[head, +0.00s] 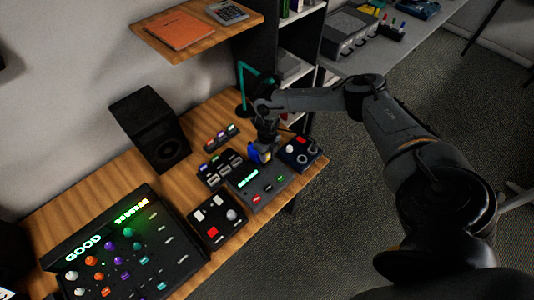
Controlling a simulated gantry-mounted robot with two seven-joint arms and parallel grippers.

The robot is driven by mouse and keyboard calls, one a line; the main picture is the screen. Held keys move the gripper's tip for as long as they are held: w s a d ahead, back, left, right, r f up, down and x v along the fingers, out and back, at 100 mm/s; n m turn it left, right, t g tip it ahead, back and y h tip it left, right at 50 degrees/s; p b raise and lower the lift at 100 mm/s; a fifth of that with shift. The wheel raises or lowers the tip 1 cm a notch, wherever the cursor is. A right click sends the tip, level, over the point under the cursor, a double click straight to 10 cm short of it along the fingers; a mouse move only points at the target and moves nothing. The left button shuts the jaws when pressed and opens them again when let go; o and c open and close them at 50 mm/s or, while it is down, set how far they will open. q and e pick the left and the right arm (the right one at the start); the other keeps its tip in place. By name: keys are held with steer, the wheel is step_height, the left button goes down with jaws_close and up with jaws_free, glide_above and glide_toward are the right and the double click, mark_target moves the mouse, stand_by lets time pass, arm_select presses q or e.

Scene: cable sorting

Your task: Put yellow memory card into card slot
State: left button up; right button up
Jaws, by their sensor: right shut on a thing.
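My right gripper (264,148) is at the far right part of the desk, pointing down just above the grey devices. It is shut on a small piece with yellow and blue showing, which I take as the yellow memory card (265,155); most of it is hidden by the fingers. Below it is a dark grey panel (268,194) with a lit green display and red and green buttons. The card slot itself is too small to make out, and I cannot tell whether the card touches the panel. My left gripper is not in view.
A box with knobs (299,152) sits right of the gripper, and a button box (218,222) sits left of the panel. A large lit mixer (125,250) and a black speaker (150,130) stand further left. A wooden shelf (197,27) hangs above the desk (100,198).

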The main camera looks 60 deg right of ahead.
steer(key=shift+f+b, duration=0.3)
steer(key=shift+f, duration=0.25)
steer(key=shift+f+b, duration=0.35)
steer(key=shift+f, duration=0.15)
stand_by(0.5)
stand_by(0.4)
steer(key=o, duration=1.6)
steer(key=shift+r, duration=0.1)
